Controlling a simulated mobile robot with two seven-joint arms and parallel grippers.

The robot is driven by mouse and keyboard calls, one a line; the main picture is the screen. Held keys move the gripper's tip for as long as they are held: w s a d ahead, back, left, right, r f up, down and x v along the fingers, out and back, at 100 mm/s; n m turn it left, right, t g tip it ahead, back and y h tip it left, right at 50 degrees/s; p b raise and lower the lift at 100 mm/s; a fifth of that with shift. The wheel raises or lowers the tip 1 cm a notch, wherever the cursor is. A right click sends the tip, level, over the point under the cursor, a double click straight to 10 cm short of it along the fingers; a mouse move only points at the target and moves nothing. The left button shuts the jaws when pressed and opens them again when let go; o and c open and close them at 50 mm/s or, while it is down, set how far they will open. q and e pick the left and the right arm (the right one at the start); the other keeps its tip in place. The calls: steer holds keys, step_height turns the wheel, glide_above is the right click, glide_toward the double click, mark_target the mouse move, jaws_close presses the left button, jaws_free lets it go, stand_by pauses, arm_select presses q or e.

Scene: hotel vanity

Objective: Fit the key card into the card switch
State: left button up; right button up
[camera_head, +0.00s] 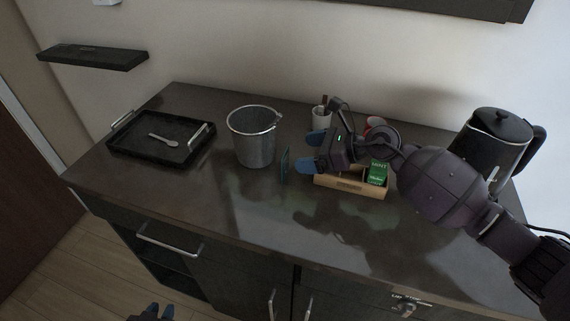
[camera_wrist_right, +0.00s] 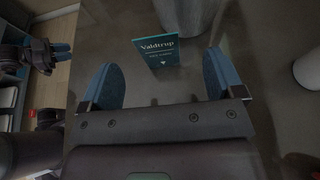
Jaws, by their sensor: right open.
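The key card (camera_head: 285,166) is a thin teal card standing on edge on the dark counter, right of the metal bucket. In the right wrist view the card (camera_wrist_right: 158,50) shows its face with "Valdtrup" printed on it, just beyond my fingertips. My right gripper (camera_head: 308,152) is open and empty, its blue fingers pointing toward the card without touching it. My left gripper (camera_head: 160,311) hangs low in front of the cabinet, its fingers apart and empty. A small white fixture (camera_head: 106,2) on the wall, cut by the top edge, may be the card switch.
A metal bucket (camera_head: 254,138) stands left of the card. A black tray (camera_head: 160,154) with a spoon is further left. A wooden box (camera_head: 350,186) with a green packet lies right, near a black kettle (camera_head: 491,146). A dark shelf (camera_head: 93,57) is below the fixture.

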mark_target(286, 155)
steer(key=shift+s+x, duration=0.2)
steer(key=shift+x, duration=2.45)
steer(key=shift+a, duration=0.1)
steer(key=c, duration=1.1)
